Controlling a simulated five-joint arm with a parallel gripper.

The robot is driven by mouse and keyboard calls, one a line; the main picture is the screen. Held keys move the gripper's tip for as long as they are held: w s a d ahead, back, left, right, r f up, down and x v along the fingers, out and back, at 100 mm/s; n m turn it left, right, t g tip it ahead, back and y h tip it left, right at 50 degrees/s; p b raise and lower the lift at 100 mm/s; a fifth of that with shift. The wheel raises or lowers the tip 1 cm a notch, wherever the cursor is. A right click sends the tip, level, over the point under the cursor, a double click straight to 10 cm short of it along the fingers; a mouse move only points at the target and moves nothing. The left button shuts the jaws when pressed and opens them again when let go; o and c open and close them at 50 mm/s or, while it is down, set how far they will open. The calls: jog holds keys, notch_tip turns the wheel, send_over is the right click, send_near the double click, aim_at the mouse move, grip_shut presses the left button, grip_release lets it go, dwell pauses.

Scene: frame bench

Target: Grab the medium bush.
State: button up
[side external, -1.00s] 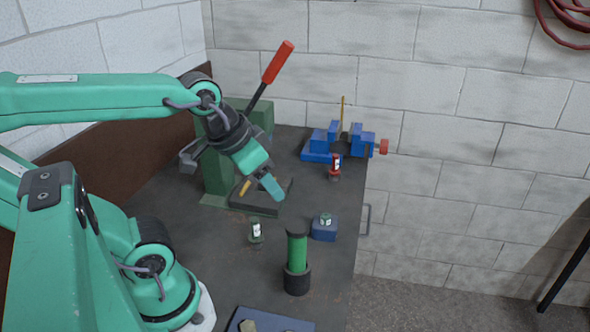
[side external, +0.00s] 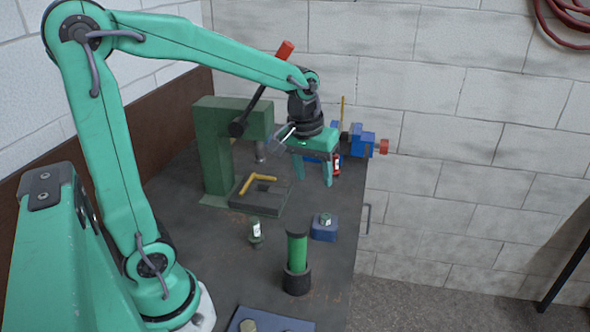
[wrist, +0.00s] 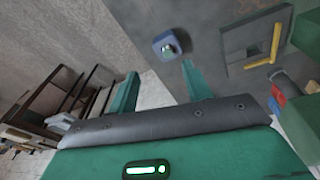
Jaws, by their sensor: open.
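Small labelled bush-like parts stand on the bench, and I cannot tell by size which is the medium one. A grey one with a white and green label (side external: 256,233) stands in front of the press. Another (side external: 325,219) sits on a blue block (side external: 323,233); it also shows in the wrist view (wrist: 168,46). A red-labelled one (side external: 336,164) is partly hidden behind my gripper. My gripper (side external: 312,180) is open and empty, pointing down above the bench's far right part, beside the red-labelled part in the picture. Its fingers also show in the wrist view (wrist: 160,88).
A green press (side external: 216,150) with a red-handled lever (side external: 284,52) stands left of my gripper, a yellow angled piece (side external: 259,182) on its base. A blue vise (side external: 362,142) is behind. A green cylinder in a black cup (side external: 297,268) and a blue tray (side external: 240,319) are nearer.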

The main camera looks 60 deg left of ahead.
aim_at(326, 216)
jog(key=w+a+f+n, duration=0.1)
jog(key=w+f, duration=0.1)
jog(key=f, duration=0.1)
jog(key=w+a+f+n+g, duration=0.1)
jog(key=w+f, duration=0.1)
jog(key=w+a+f+n+g, duration=0.1)
jog(key=w+f, duration=0.1)
jog(key=f, duration=0.1)
jog(key=shift+w+a+f+n, duration=0.15)
jog(key=shift+w+f+n, duration=0.15)
jog(key=shift+w, duration=0.1)
jog(key=shift+f, duration=0.1)
jog(key=shift+f, duration=1.2)
jog(key=shift+f, duration=0.1)
jog(key=shift+s+f, duration=0.1)
jog(key=shift+f, duration=2.4)
jog(key=shift+c, duration=0.2)
jog(key=c, duration=1)
